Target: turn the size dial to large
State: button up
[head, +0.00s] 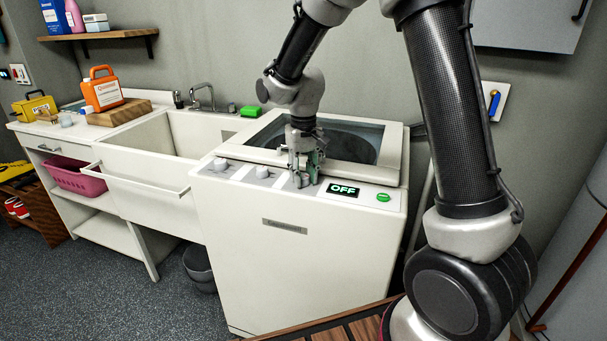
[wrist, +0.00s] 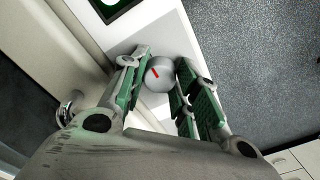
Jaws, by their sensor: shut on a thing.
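The white top-loading washer (head: 290,260) stands in the middle of the head view. Two white dials, the left one (head: 220,163) and the middle one (head: 262,171), show on its front panel. My gripper (head: 303,180) points down at the panel right of them, beside the display (head: 343,189) that reads OFF. In the wrist view a round grey dial (wrist: 163,75) with a short slanted red mark sits between my green-padded fingers, which are shut on it. My fingers hide this dial in the head view. No size labels are readable.
A green button (head: 383,197) lies right of the display. The dark glass lid (head: 350,141) is behind the panel. A sink (head: 165,140) adjoins the washer on the left, with an orange jug (head: 102,90) on a board beyond it. A bin (head: 199,265) stands below.

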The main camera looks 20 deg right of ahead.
aim_at(303, 176)
jog(key=o, duration=1)
notch_tip(303, 176, up, 12)
